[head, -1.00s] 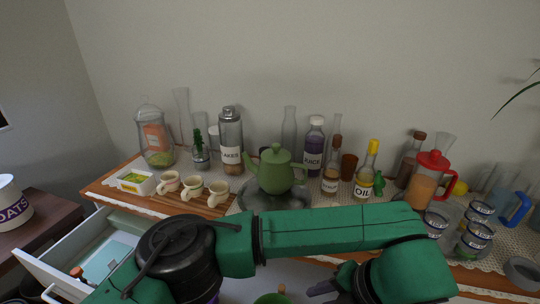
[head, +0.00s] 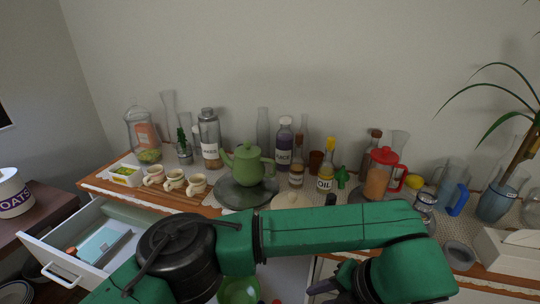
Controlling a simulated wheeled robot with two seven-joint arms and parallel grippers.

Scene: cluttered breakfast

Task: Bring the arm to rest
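My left arm, green with black joints, comes in from the lower left and stretches across the front of the picture. It bends down at the right. The dark fingers of my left gripper (head: 332,284) show at the bottom, partly hidden by the arm's end link. Nothing is clearly seen between them, and their opening cannot be made out. My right gripper is not in view. The arm hides part of the counter's front.
A crowded counter (head: 150,201) lies behind the arm, with a green teapot (head: 247,168), an oil bottle (head: 325,178), a red-lidded pitcher (head: 379,178) and several cups. An open drawer (head: 62,272) juts out at left. A green bowl (head: 238,291) sits below the arm. A plant pot (head: 495,203) stands at right.

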